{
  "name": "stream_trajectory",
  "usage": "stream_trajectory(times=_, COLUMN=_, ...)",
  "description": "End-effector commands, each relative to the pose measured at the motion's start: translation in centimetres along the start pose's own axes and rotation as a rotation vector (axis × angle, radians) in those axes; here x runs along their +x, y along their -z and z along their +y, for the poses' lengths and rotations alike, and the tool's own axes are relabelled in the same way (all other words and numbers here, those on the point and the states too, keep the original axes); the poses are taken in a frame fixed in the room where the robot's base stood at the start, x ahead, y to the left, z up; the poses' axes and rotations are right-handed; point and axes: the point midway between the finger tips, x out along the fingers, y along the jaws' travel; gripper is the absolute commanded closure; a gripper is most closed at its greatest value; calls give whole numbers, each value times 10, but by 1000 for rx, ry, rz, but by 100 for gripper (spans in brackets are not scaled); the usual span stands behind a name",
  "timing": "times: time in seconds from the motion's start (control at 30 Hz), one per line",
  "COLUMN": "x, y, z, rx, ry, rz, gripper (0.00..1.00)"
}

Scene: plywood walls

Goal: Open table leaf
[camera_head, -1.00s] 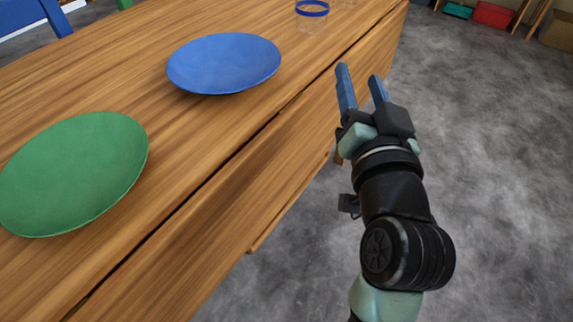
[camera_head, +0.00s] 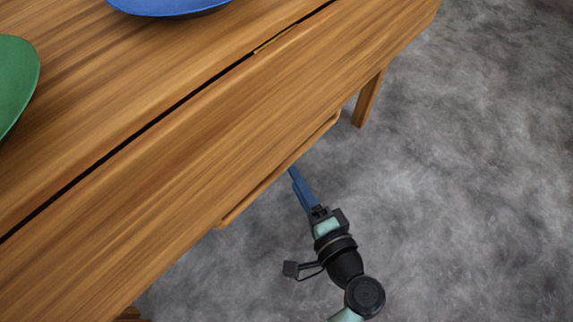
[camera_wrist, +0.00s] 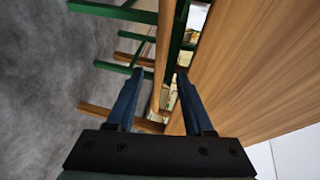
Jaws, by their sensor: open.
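The wooden table leaf (camera_head: 230,115) lies along the near side of the tabletop, past a dark seam, and appears to hang downward. A slim wooden handle bar (camera_head: 270,185) runs along its lower edge. My gripper (camera_head: 292,171) is low beside this bar, at the leaf's outer side, with blue fingers pointing toward it. In the wrist view, the open fingers (camera_wrist: 159,74) stand on either side of the wooden bar (camera_wrist: 164,50), and the leaf's face (camera_wrist: 255,65) fills the right. Whether either finger touches the bar I cannot tell.
A blue plate (camera_head: 170,6) and a green plate (camera_head: 15,80) rest on the tabletop (camera_head: 90,85). A table leg (camera_head: 369,98) stands beyond the leaf. Green chair-like frames (camera_wrist: 115,12) show under the table. The grey floor (camera_head: 470,170) at right is clear.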

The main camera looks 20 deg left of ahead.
Motion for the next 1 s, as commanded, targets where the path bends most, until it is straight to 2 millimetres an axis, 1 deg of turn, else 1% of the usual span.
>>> stream_trajectory(times=0.03, x=13, y=-1, z=3, rx=-3, ry=2, rz=-3, gripper=48)
stream_trajectory(times=0.1, x=26, y=0, z=3, rx=-3, ry=1, rz=-3, gripper=48)
stream_trajectory(times=0.2, x=42, y=0, z=2, rx=-2, ry=2, rz=-2, gripper=48)
stream_trajectory(times=0.3, x=53, y=0, z=2, rx=-2, ry=1, rz=-1, gripper=48)
stream_trajectory(times=0.43, x=61, y=0, z=0, rx=-1, ry=0, rz=0, gripper=48)
stream_trajectory(times=0.73, x=62, y=0, z=0, rx=-1, ry=-1, rz=1, gripper=48)
stream_trajectory(times=0.87, x=62, y=0, z=0, rx=-1, ry=0, rz=1, gripper=71)
stream_trajectory(times=0.9, x=62, y=0, z=0, rx=-1, ry=0, rz=1, gripper=78)
stream_trajectory(times=0.97, x=62, y=0, z=0, rx=-1, ry=0, rz=1, gripper=89)
stream_trajectory(times=1.0, x=62, y=0, z=0, rx=-1, ry=0, rz=1, gripper=96)
